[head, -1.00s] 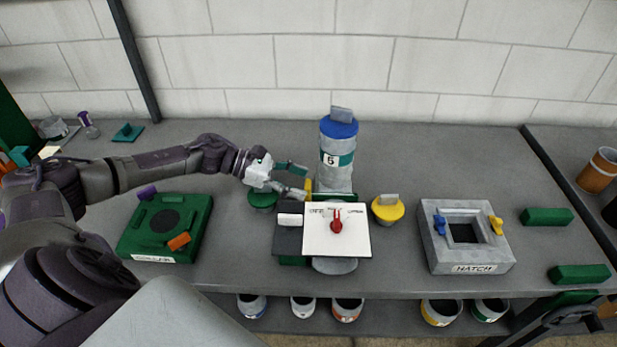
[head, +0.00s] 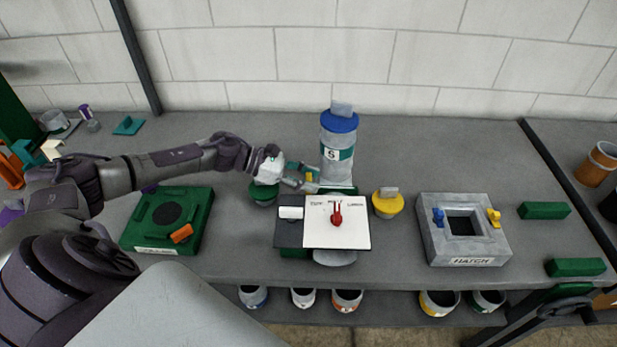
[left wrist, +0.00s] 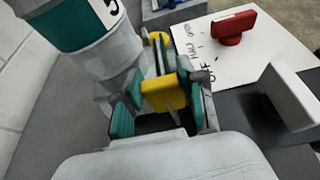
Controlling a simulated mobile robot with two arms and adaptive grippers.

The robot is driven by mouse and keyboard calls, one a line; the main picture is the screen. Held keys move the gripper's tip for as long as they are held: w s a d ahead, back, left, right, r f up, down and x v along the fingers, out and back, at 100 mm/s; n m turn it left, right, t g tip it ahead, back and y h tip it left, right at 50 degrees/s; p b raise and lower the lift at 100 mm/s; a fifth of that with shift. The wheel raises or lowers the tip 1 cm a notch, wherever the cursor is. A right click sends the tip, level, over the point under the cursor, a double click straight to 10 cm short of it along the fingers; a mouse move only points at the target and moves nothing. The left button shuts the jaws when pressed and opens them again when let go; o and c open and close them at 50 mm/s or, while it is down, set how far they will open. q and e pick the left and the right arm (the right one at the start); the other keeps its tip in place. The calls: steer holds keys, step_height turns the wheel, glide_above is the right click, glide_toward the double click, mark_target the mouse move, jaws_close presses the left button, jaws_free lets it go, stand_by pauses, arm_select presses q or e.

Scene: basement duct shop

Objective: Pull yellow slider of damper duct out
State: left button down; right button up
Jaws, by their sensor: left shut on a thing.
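The damper duct (head: 338,150) is an upright grey cylinder with a blue cap, a teal band and a number label. In the left wrist view the duct (left wrist: 110,62) stands close on the left. Its yellow slider (left wrist: 162,92) shows as a flat yellow block low beside the duct. My left gripper (head: 312,177) reaches in from the left at the duct's foot. In the left wrist view its teal-padded fingers lie on both sides of the slider, shut on it. How far the slider is out cannot be told. My right gripper is not in view.
A white panel with a red knob (head: 337,217) stands in front of the duct. A green-based knob (head: 264,194) is left, a yellow one (head: 387,204) right. A grey hatch box (head: 430,235) and a green block (head: 140,232) flank them.

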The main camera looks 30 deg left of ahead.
arm_select(q)
steer(key=s+a+b, duration=0.3)
steer(key=a+b, duration=0.2)
steer(key=shift+a+b, duration=0.2)
steer(key=shift+b, duration=0.15)
steer(key=c, duration=1.1)
jaws_free()
steer(key=o, duration=0.5)
steer(key=shift+s+a, duration=0.15)
steer(key=shift+s, duration=0.05)
steer(key=shift+c, duration=0.2)
steer(key=v, duration=1.2)
steer(key=shift+r, duration=0.15)
